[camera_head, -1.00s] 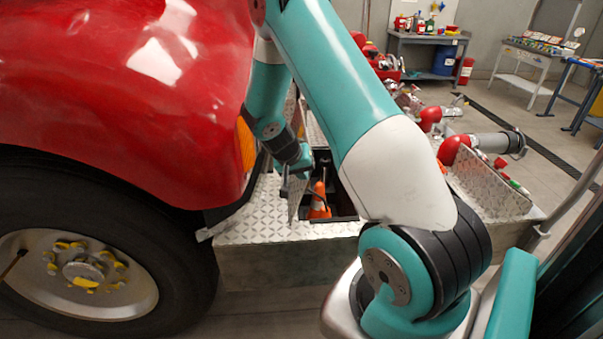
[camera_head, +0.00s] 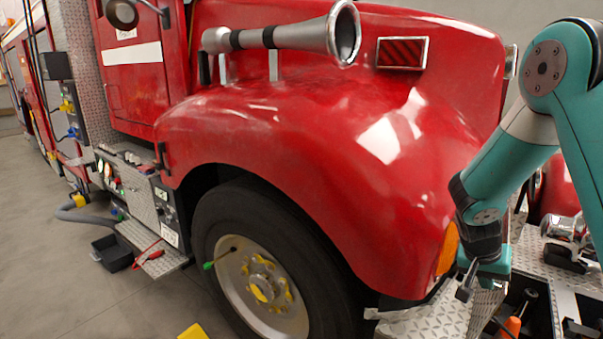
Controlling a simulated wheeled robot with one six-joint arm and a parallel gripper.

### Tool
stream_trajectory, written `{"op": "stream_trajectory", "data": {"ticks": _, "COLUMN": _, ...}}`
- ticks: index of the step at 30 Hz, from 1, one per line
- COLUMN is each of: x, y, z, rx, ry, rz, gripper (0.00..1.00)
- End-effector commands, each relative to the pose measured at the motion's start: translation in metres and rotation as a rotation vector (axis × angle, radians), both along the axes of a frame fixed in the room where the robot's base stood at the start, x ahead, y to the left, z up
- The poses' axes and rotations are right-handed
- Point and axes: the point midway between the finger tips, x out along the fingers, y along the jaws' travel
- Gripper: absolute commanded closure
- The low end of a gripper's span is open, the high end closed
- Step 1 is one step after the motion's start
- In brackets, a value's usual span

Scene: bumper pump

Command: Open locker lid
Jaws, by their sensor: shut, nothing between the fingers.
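The locker is an open dark compartment (camera_head: 528,297) in the diamond-plate bumper at the lower right, with an orange cone (camera_head: 513,326) inside. A diamond-plate panel (camera_head: 486,312), which looks like the locker lid, stands raised at the left side of the opening. My gripper (camera_head: 466,289) is shut and empty, pointing down by the top of this panel, close to the fender's orange lamp. I cannot tell whether the fingers touch the panel. The lower right of the locker is cut off by the picture edge.
The red truck fender (camera_head: 330,150) rises just left of my gripper, above the front wheel (camera_head: 265,285). A horn (camera_head: 290,38) sits on top. Chrome fittings (camera_head: 566,230) lie on the bumper at right. Open floor (camera_head: 60,290) lies at left, with a black bin (camera_head: 112,252).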

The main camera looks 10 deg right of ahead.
Motion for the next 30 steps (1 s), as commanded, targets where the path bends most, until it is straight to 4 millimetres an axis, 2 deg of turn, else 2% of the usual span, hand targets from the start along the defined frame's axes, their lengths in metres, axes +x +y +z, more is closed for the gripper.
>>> {"op": "stream_trajectory", "data": {"ticks": 2, "x": 0.003, "y": 0.044, "z": 0.018, "rx": 0.091, "ry": -0.011, "rz": 0.122, "gripper": 1.0}}
{"op": "stream_trajectory", "data": {"ticks": 4, "x": -0.002, "y": 0.093, "z": 0.037, "rx": 0.193, "ry": -0.01, "rz": 0.269, "gripper": 1.0}}
{"op": "stream_trajectory", "data": {"ticks": 7, "x": -0.026, "y": 0.165, "z": 0.066, "rx": 0.335, "ry": 0.003, "rz": 0.52, "gripper": 1.0}}
{"op": "stream_trajectory", "data": {"ticks": 9, "x": -0.053, "y": 0.211, "z": 0.084, "rx": 0.422, "ry": 0.017, "rz": 0.708, "gripper": 1.0}}
{"op": "stream_trajectory", "data": {"ticks": 12, "x": -0.099, "y": 0.264, "z": 0.108, "rx": 0.523, "ry": 0.04, "rz": 0.973, "gripper": 1.0}}
{"op": "stream_trajectory", "data": {"ticks": 15, "x": -0.145, "y": 0.298, "z": 0.124, "rx": 0.59, "ry": 0.062, "rz": 1.205, "gripper": 1.0}}
{"op": "stream_trajectory", "data": {"ticks": 19, "x": -0.188, "y": 0.32, "z": 0.136, "rx": 0.639, "ry": 0.084, "rz": 1.406, "gripper": 1.0}}
{"op": "stream_trajectory", "data": {"ticks": 20, "x": -0.194, "y": 0.324, "z": 0.137, "rx": 0.644, "ry": 0.086, "rz": 1.434, "gripper": 0.95}}
{"op": "stream_trajectory", "data": {"ticks": 21, "x": -0.2, "y": 0.326, "z": 0.139, "rx": 0.65, "ry": 0.09, "rz": 1.461, "gripper": 0.86}}
{"op": "stream_trajectory", "data": {"ticks": 24, "x": -0.206, "y": 0.329, "z": 0.14, "rx": 0.656, "ry": 0.096, "rz": 1.492, "gripper": 0.63}}
{"op": "stream_trajectory", "data": {"ticks": 25, "x": -0.207, "y": 0.329, "z": 0.14, "rx": 0.658, "ry": 0.097, "rz": 1.493, "gripper": 0.61}}
{"op": "stream_trajectory", "data": {"ticks": 30, "x": -0.206, "y": 0.329, "z": 0.141, "rx": 0.657, "ry": 0.095, "rz": 1.489, "gripper": 0.61}}
